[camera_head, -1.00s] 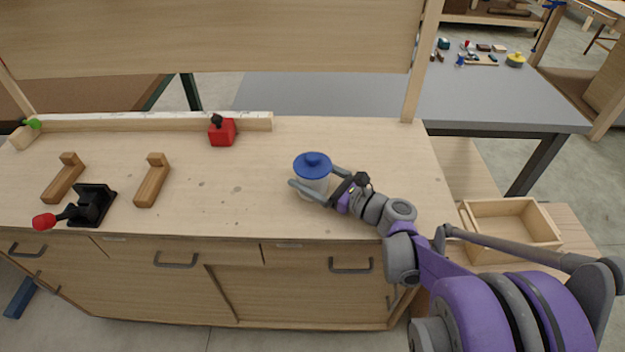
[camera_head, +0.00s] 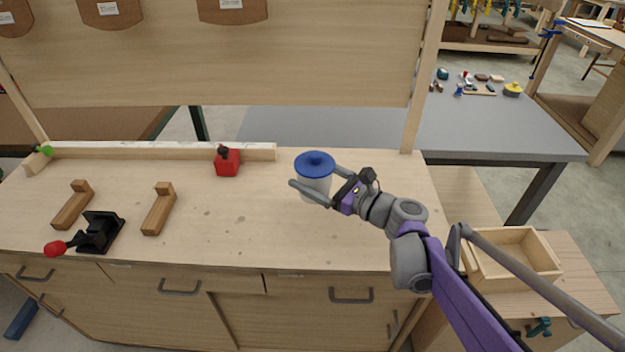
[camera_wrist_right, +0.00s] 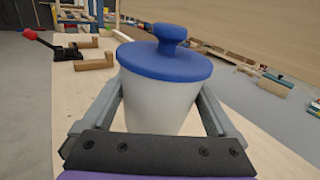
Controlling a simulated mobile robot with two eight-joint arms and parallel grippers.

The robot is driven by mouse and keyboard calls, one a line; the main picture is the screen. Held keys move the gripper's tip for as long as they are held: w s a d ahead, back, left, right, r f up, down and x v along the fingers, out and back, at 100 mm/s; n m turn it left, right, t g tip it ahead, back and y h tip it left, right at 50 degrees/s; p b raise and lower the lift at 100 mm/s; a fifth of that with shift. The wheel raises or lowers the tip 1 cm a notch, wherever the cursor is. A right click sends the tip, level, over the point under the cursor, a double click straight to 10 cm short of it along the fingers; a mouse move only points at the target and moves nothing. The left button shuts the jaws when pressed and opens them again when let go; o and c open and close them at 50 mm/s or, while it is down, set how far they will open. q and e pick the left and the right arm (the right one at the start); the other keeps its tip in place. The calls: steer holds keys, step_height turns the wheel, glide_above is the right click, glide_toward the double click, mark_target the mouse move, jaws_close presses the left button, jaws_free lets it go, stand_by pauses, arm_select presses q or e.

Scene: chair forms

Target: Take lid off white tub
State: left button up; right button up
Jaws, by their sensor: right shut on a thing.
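The white tub (camera_head: 314,187) is upright with its blue knobbed lid (camera_head: 315,164) seated on top. My right gripper (camera_head: 314,179) is shut around the tub's body, one finger on each side, below the lid. The tub appears held above the workbench top (camera_head: 250,225). In the right wrist view the tub (camera_wrist_right: 160,105) fills the space between the fingers, with the lid (camera_wrist_right: 165,62) above them; its bottom is hidden by the gripper. My left gripper is not in view.
A red block (camera_head: 228,163) with a dark knob sits near the back rail. Two wooden L-shaped pieces (camera_head: 159,210) and a black clamp with a red handle (camera_head: 98,232) lie at the left. An open wooden box (camera_head: 510,255) stands right. The bench's middle is clear.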

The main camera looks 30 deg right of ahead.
steer(key=o, duration=0.7)
jaws_close()
